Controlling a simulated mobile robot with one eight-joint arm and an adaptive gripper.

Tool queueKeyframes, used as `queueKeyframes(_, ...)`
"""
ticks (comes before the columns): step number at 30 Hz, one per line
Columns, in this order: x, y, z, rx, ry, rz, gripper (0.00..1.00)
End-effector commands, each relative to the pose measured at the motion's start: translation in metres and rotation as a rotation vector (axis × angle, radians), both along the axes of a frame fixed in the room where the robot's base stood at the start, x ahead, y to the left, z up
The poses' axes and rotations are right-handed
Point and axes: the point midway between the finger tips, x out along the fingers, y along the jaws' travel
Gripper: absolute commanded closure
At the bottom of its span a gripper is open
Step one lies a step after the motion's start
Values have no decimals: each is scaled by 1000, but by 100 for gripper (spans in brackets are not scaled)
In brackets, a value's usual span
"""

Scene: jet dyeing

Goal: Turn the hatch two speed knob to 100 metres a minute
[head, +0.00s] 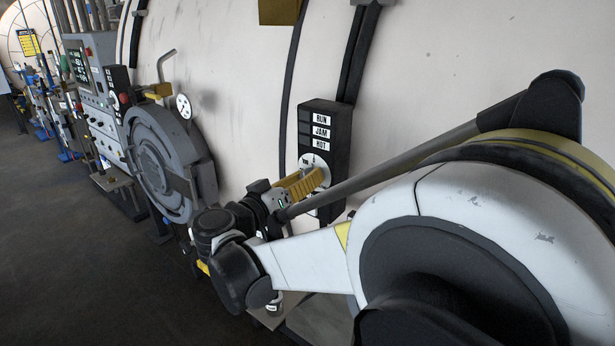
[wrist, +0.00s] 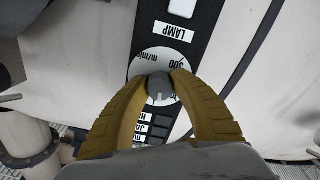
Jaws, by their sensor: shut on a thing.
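The speed knob (wrist: 159,86) is a small grey knob on a round white dial (wrist: 152,62) in the wrist view. The dial's print reads upside down there, with "m/min" and "300" visible; the other marks are hidden. My gripper (wrist: 162,84) has its two yellow fingers closed around the knob. In the head view my gripper (head: 318,178) reaches the dial on the black control box (head: 325,130). That box carries RUN, JAM and HOT labels above the dial. The pointer's setting cannot be read clearly.
A LAMP label (wrist: 173,31) and a white switch (wrist: 182,8) sit beyond the dial in the wrist view. In the head view, a round grey hatch (head: 160,165) and a control panel (head: 95,100) stand to the left. Dark floor (head: 70,260) lies open at lower left.

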Motion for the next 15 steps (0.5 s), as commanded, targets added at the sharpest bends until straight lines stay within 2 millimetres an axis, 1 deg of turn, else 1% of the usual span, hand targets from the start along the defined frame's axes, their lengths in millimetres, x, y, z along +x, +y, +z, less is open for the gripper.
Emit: queueKeyframes(15,0,0,-1,-349,273,0,100)
